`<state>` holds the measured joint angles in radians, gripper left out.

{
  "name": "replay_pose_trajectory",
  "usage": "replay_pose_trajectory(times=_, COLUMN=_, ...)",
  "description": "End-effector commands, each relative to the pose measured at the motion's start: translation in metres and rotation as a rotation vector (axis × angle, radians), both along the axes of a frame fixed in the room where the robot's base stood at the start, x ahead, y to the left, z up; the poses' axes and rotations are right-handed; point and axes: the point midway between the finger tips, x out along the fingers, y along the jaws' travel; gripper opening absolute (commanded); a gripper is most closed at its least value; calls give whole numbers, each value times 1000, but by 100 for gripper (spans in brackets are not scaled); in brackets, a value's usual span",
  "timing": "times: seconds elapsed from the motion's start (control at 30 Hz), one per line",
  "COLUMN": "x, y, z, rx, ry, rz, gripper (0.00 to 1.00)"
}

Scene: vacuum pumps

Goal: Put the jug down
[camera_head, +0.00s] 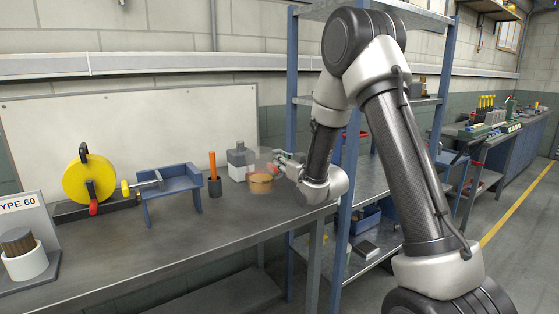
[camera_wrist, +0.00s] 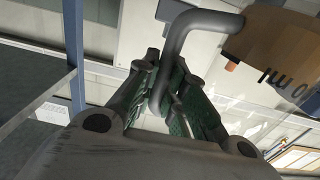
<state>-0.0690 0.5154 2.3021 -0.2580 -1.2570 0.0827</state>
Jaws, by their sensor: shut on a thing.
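The jug (camera_head: 261,184) is clear, with brown contents in its lower part, and is over the right end of the bench in the head view. In the wrist view the jug (camera_wrist: 272,42) is at the upper right, tilted in the picture, with dark markings ending in "0 ml". My gripper (camera_wrist: 168,85) is shut on the jug's grey handle (camera_wrist: 197,22). In the head view my gripper (camera_head: 281,163) is small and right of the jug. I cannot tell whether the jug's base touches the bench top (camera_head: 190,238).
A grey square bottle (camera_head: 240,162) stands close behind the jug. To the left are a dark cup with an orange handle (camera_head: 213,165), a blue stand (camera_head: 172,188) and a yellow reel (camera_head: 88,180). A blue-post shelf (camera_head: 292,100) is right.

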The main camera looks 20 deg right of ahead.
Motion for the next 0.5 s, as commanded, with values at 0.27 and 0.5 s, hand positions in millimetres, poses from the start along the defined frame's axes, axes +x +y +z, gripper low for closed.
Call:
replay_pose_trajectory(times=0.27, x=0, y=0, z=-10, rx=0, ry=3, rz=0, gripper=0)
replay_pose_trajectory(times=0.5, x=0, y=0, z=-34, rx=1, ry=1, rz=0, gripper=0)
